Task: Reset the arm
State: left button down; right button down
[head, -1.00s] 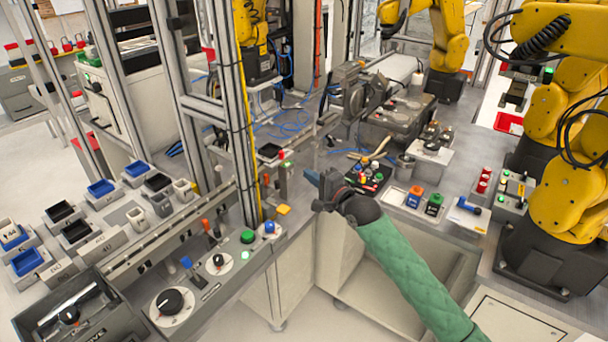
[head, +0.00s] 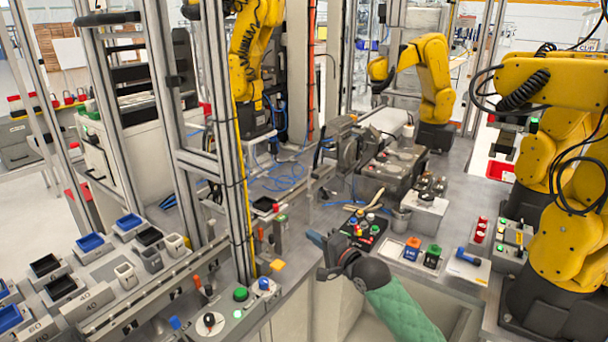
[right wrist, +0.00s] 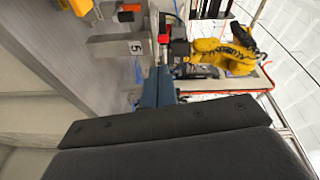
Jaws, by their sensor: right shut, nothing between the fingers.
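My right gripper (head: 318,240) shows in the head view at the lower middle, on the green-sleeved arm that comes in from the lower right. Its blue fingers are shut and empty. They are held over the front edge of the workbench, apart from the things on it. In the right wrist view the blue fingers (right wrist: 160,88) point away past the dark wrist housing, towards a grey block marked 5 (right wrist: 135,47). My left gripper is in neither view.
Yellow robot arms (head: 575,200) stand at the right and back. A black tray of coloured knobs (head: 362,230) lies behind my right gripper. A metal frame post (head: 228,150) stands to its left.

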jog(key=w+d+f+n+g+h, duration=0.2)
jog(key=d+f+n+h, duration=0.45)
jog(key=f+n, duration=0.4)
jog(key=s+d+f+n+g+h, duration=0.1)
jog(key=s+d+f+g+h, duration=0.2)
jog(key=f, duration=0.5)
jog(key=s+d+f+n+g+h, duration=0.1)
jog(key=s+d+f, duration=0.2)
jog(key=s+f, duration=0.4)
jog(key=s+d+f+m+g, duration=0.1)
jog(key=s+f+g, duration=0.2)
jog(key=s+f, duration=1.3)
jog(key=s+f+g, duration=0.1)
jog(key=s+f, duration=0.3)
jog(key=s, duration=0.3)
jog(key=s+a+f+m+g, duration=0.1)
jog(key=s+f, duration=0.2)
jog(key=s, duration=0.4)
jog(key=s+f+g, duration=0.1)
jog(key=s+f, duration=0.3)
jog(key=s, duration=0.3)
jog(key=shift+s+a+f, duration=0.3)
jog(key=shift+s+a, duration=0.05)
jog(key=shift+a, duration=0.05)
